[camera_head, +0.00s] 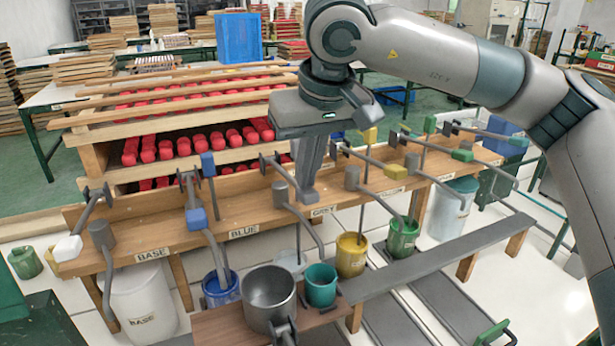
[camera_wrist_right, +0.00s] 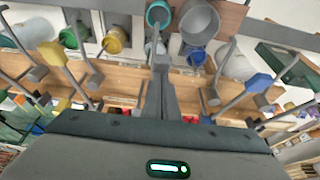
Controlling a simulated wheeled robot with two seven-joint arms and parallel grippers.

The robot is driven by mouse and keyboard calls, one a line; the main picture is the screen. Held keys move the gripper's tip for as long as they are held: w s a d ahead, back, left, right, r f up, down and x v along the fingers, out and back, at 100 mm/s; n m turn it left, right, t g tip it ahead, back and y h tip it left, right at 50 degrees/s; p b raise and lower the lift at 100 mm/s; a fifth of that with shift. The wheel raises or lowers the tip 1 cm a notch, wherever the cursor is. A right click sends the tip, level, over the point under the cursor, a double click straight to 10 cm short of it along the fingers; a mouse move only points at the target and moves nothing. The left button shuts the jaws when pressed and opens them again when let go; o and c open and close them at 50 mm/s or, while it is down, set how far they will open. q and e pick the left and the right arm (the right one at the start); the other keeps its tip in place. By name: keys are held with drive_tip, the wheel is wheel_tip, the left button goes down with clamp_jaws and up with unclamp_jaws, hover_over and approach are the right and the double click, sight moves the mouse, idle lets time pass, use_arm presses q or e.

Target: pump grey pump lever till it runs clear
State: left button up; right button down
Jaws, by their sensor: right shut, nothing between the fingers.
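My right gripper (camera_head: 308,190) reaches down from the upper right over the plank, its fingers shut and empty. Its fingertips are at the outer end of the grey pump lever (camera_head: 274,170), just above the GREY label (camera_head: 323,211). They hide that end, and I cannot tell whether they touch it. The grey pump (camera_head: 280,193) stands left of the fingertips, with its spout bending down to the right toward a teal cup (camera_head: 320,287). In the right wrist view the shut fingers (camera_wrist_right: 157,62) point toward the teal cup (camera_wrist_right: 158,14). No flow is clearly visible. My left gripper is out of view.
The blue pump lever (camera_head: 197,217) is to the left and the yellow one (camera_head: 395,172) to the right. A large metal pot (camera_head: 269,298) sits beside the cup on a brown board. Blue (camera_head: 221,289), yellow (camera_head: 351,255) and green (camera_head: 402,237) paint pots stand in front of the plank.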

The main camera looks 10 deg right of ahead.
drive_tip(key=shift+r+p, duration=0.55)
drive_tip(key=shift+r, duration=0.85)
